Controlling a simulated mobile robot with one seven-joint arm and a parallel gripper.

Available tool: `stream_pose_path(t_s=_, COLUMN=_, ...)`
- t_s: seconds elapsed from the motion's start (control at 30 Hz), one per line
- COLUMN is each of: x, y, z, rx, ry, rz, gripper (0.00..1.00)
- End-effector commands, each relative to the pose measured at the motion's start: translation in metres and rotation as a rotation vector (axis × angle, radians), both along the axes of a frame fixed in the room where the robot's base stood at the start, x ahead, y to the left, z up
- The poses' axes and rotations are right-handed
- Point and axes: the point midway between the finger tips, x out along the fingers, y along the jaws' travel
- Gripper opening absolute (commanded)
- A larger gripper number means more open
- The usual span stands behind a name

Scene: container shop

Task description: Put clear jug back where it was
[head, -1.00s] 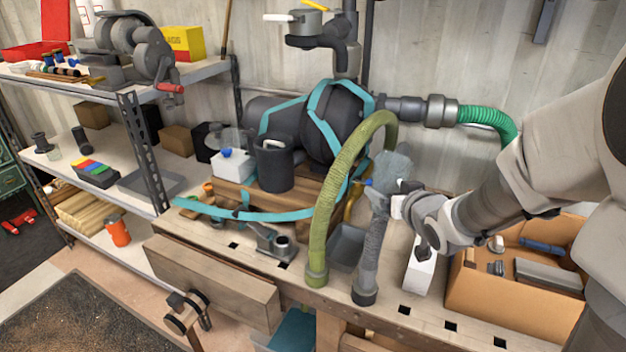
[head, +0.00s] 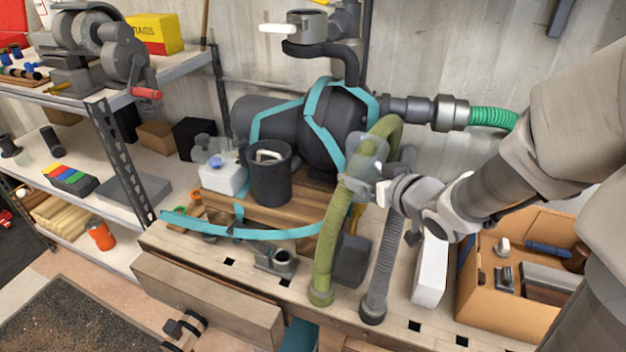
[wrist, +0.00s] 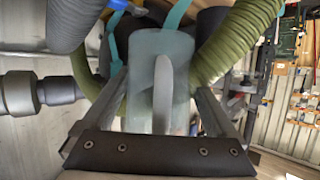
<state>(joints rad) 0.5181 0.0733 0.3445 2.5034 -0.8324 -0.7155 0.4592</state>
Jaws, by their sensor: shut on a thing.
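My gripper (head: 383,188) is shut on the clear jug (head: 366,156) and holds it in the air above the workbench (head: 203,250). In the head view the jug is a pale see-through shape in front of the green hose's upper bend. In the wrist view the clear jug (wrist: 142,82) fills the middle, its handle between my gripper's fingers (wrist: 160,105). I cannot tell whether the jug touches the hose.
A green hose (head: 329,235) and a grey hose (head: 378,275) stand close by. Left of them are a black container (head: 270,180) and a white box (head: 222,177). A white carton (head: 430,270) and a cardboard box (head: 515,315) are at right. Metal shelving (head: 112,165) stands far left.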

Motion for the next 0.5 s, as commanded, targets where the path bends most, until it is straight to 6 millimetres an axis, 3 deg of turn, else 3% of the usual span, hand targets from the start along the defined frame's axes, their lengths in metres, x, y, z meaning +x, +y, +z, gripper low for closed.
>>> stream_pose_path(t_s=0.27, x=-0.003, y=0.004, z=0.000, rx=0.001, ry=-0.001, rz=0.016, gripper=0.24)
stream_pose_path(t_s=0.5, x=0.027, y=0.034, z=-0.030, rx=0.004, ry=0.000, rz=0.021, gripper=0.24)
